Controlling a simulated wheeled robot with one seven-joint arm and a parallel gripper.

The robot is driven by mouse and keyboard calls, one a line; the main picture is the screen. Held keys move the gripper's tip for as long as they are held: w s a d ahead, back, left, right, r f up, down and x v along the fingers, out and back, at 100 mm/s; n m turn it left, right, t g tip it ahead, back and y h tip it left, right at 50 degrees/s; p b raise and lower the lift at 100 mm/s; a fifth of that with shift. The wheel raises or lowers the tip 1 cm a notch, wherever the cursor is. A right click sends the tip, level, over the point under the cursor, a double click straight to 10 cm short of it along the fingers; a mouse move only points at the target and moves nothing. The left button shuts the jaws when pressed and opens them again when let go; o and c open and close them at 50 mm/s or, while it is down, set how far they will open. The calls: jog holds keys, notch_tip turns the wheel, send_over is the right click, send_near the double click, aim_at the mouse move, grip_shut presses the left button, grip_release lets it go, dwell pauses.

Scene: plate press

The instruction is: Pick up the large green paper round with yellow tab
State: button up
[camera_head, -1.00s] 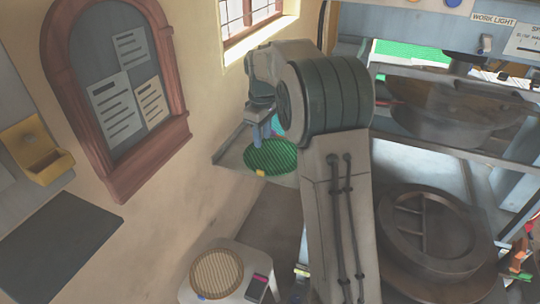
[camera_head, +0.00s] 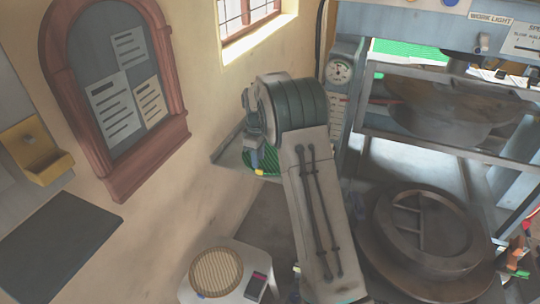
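The large green paper round (camera_head: 271,161) lies on a pale shelf (camera_head: 228,153) against the wall, below the window. Its yellow tab (camera_head: 259,171) shows at the near edge. My gripper (camera_head: 256,162) points down over the round, close to the tab. The gripper and arm hide most of the round. The fingers are small and dark, so I cannot tell whether they are open, shut or touching the paper.
A tan round (camera_head: 216,272) with a blue tab lies on a white stool (camera_head: 242,258), beside a dark device with a pink part (camera_head: 256,286). The press (camera_head: 430,235) with its heavy ring stands at right. A dial gauge panel (camera_head: 339,72) stands behind my arm.

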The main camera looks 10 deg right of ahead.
aim_at(259, 174)
jog(key=shift+w+d+f+p, duration=0.1)
jog(key=shift+f+p, duration=0.1)
jog(key=shift+f, duration=1)
jog(key=shift+w+f+p, duration=0.1)
jog(key=shift+f+p, duration=0.05)
jog(key=shift+f, duration=1)
jog(key=shift+s, duration=0.1)
grip_shut()
